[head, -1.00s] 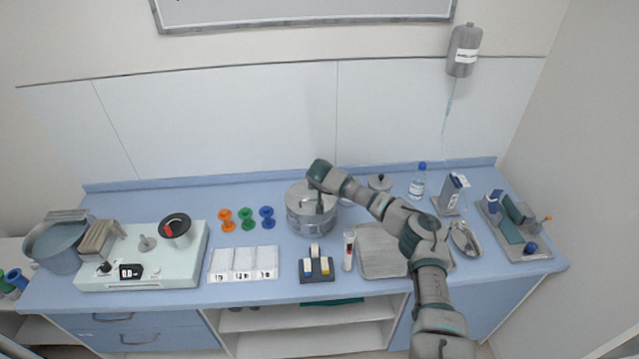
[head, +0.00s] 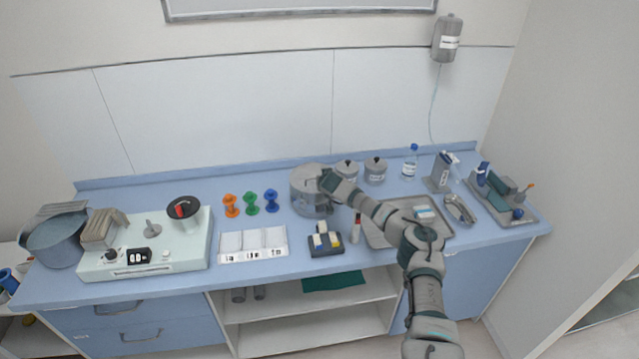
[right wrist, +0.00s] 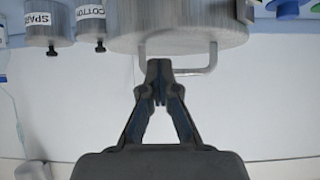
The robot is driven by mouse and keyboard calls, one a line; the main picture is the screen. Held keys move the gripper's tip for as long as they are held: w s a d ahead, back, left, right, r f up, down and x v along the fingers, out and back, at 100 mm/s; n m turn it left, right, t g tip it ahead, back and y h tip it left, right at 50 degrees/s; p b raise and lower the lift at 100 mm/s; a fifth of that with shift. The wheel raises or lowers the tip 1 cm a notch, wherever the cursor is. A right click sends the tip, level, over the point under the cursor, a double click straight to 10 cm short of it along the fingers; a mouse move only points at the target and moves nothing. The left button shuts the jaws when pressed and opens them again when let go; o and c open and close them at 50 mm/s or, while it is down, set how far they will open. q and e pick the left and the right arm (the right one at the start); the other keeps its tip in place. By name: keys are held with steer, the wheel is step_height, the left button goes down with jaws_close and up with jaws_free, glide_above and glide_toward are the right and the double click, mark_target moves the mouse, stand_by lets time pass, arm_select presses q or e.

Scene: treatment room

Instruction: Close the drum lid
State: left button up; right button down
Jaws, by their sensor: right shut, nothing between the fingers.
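The round metal drum (head: 303,201) stands at the back middle of the blue counter, and its flat grey top (head: 308,172) looks covered by the lid. Whether the lid sits fully down is too small to tell. My right gripper (head: 328,186) is at the drum's right front side, hiding part of it. The shut, empty fingertips (right wrist: 159,68) are right by the handle; contact cannot be told. My left gripper is out of view.
Two lidded jars (head: 375,170) stand right of the drum. Coloured spools (head: 251,204) stand left. In front are a small dark rack (head: 326,246), a tube (head: 355,228) and a metal tray (head: 379,233) under my right arm. A white device (head: 190,250) fills the left.

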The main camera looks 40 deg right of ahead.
steer(key=shift+s+f, duration=0.1)
steer(key=shift+f, duration=0.3)
steer(key=shift+s+r, duration=0.1)
steer(key=shift+r, duration=0.05)
steer(key=shift+d+r+p, duration=0.1)
steer(key=shift+r+p, duration=0.25)
steer(key=shift+p, duration=0.2)
step_height(320, 180, up, 3)
steer(key=p, duration=0.2)
steer(key=shift+f+p, duration=0.1)
steer(key=shift+p, duration=0.3)
arm_select(q)
steer(key=b, duration=0.1)
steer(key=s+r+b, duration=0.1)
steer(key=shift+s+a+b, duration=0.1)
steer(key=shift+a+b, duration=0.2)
steer(key=shift+b, duration=0.1)
arm_select(e)
steer(key=s+a+f, duration=0.4)
steer(key=s, duration=0.3)
steer(key=shift+s+a+f, duration=0.3)
steer(key=shift+s+a, duration=0.05)
steer(key=shift+a, duration=0.05)
steer(key=shift+a, duration=0.1)
